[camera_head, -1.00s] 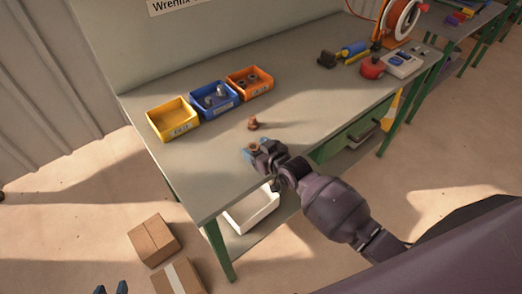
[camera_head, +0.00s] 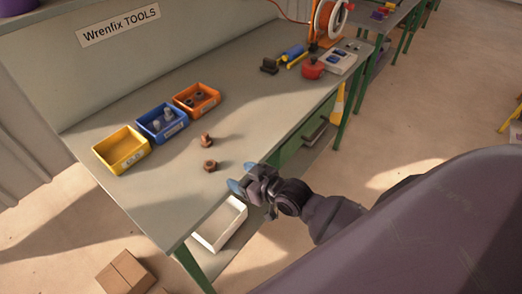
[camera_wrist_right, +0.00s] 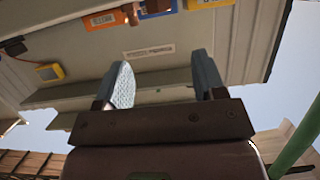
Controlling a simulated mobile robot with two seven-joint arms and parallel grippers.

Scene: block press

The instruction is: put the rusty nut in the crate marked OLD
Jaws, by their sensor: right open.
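The rusty nut (camera_head: 210,166) lies on the workbench near its front edge, with a rusty bolt-like piece (camera_head: 206,140) just behind it. A yellow crate (camera_head: 122,150), a blue crate (camera_head: 162,123) and an orange crate (camera_head: 196,100) stand in a row behind them. Their labels are too small to read surely in the head view. My right gripper (camera_head: 242,178) is open and empty, to the right of the nut at the bench's front edge, apart from it. In the wrist view its spread fingers (camera_wrist_right: 163,82) have nothing between them. My left gripper is out of view.
A red object (camera_head: 312,68), a spool (camera_head: 330,18) and small tools stand at the bench's far right. A white bin (camera_head: 220,224) sits below the bench (camera_head: 125,75).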

